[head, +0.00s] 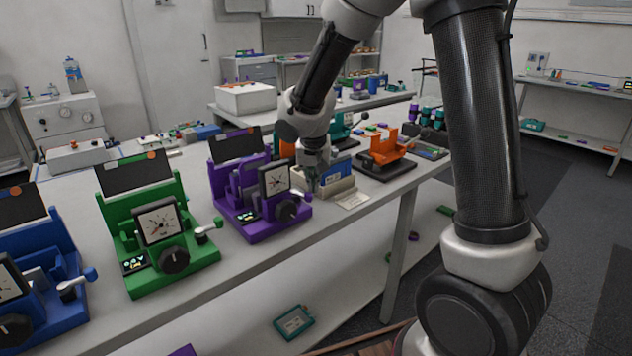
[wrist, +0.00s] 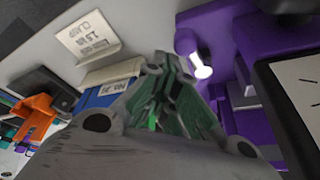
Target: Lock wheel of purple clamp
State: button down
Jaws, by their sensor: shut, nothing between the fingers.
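The purple clamp (head: 262,228) stands on the bench in the head view. It carries a square dial (head: 274,180), a dark round wheel (head: 287,210) and a small lever with a purple knob (head: 308,196) on its right side. My gripper (head: 313,186) is just right of the dial, above the lever side. In the wrist view, my gripper (wrist: 172,65) is shut and empty. The purple clamp (wrist: 225,25) fills the right there, with the lever's purple knob and pale shaft (wrist: 202,71) just right of my fingertips. The dark wheel cannot be made out clearly there.
A holder with blue cards (head: 336,176) and a pale label plate (head: 352,200) sit close right of my gripper. Beyond is an orange clamp (head: 385,150). The green clamp (head: 140,225) and blue clamp (head: 50,310) stand left. The bench's front strip is clear.

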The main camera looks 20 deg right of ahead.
aim_at(311, 194)
jog(key=shift+w+a, duration=0.2)
jog(key=shift+a, duration=0.1)
jog(key=v, duration=1.2)
